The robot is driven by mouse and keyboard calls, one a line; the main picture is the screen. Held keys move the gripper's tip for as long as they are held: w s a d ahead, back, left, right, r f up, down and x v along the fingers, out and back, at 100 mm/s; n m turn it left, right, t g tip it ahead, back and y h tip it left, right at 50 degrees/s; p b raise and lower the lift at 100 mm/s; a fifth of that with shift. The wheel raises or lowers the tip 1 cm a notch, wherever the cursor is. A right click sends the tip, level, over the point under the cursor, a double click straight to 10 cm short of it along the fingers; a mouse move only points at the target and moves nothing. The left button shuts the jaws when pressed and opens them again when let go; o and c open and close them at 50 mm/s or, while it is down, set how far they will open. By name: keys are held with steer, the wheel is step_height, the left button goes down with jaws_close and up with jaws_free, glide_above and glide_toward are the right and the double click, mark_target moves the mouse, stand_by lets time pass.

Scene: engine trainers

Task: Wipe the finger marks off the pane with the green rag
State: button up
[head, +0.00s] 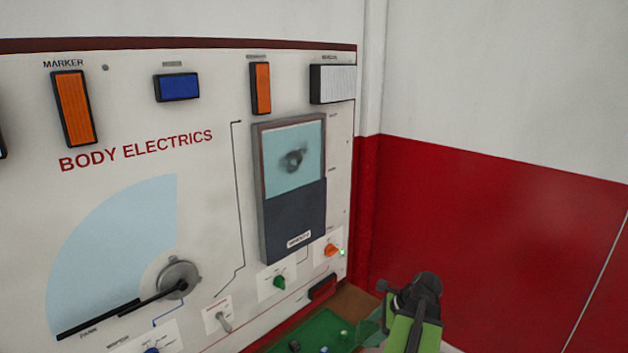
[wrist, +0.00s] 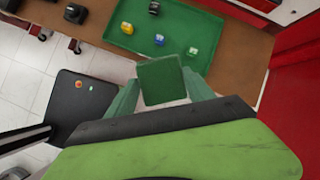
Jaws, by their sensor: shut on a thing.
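The pane (head: 307,139) is a pale blue window in a grey frame on the upright white panel. Dark smudged finger marks (head: 293,160) show near its middle. My gripper (head: 369,326) is low at the right of the head view, below the pane and apart from it. In the wrist view, the green rag (wrist: 162,80) is a small dark green square held between the two pale green fingers. My gripper is shut on it. I cannot make out the rag in the head view.
A green tray (wrist: 203,22) on a brown bench (wrist: 95,22) holds several small items, including a yellow one (wrist: 126,28). An orange knob (head: 331,250) and a green knob (head: 279,282) stick out below the pane. A red and white wall (head: 480,210) stands at the right.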

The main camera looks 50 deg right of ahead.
steer(key=w+a+r+n+t+y+p, duration=0.15)
steer(key=w+r+t+p, duration=0.4)
steer(key=r, duration=0.95)
steer(key=w+a+r+n+t+y+p, duration=0.1)
steer(key=w+a+r+n+t+p, duration=0.15)
steer(key=w+r+t+p, duration=0.75)
steer(key=w+a+r+n+g+y+p, duration=0.1)
steer(key=w+r+n, duration=0.2)
steer(key=r, duration=1.6)
steer(key=w, duration=0.6)
steer(key=shift+b, duration=0.35)
steer(key=shift+w+d, duration=0.15)
steer(key=shift+w, duration=0.95)
steer(key=shift+s+d, duration=0.15)
steer(key=shift+d, duration=0.85)
steer(key=shift+s+d, duration=0.1)
steer(key=shift+d, duration=0.9)
steer(key=shift+d, duration=0.1)
